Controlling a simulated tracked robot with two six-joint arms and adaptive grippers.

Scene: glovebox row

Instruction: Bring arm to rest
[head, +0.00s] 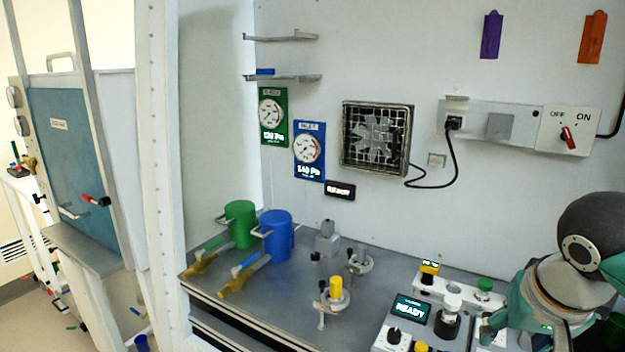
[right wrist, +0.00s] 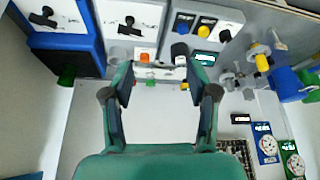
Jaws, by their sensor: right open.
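My right arm comes in at the lower right of the head view, with a dark round joint and teal links. Its right gripper (head: 498,326) is low over the control boxes, partly cut off by the frame edge. In the right wrist view the right gripper (right wrist: 160,78) has its two teal fingers spread wide, with nothing between them. Beyond the fingertips are a pale panel and a row of buttons and knobs. My left gripper is in neither view.
A control box with a lit READY screen (head: 411,309) stands near the right gripper. A blue canister (head: 277,236) and a green canister (head: 241,224) stand on the bench's left. A caged fan (head: 376,138) and a switch panel (head: 570,134) are on the back wall.

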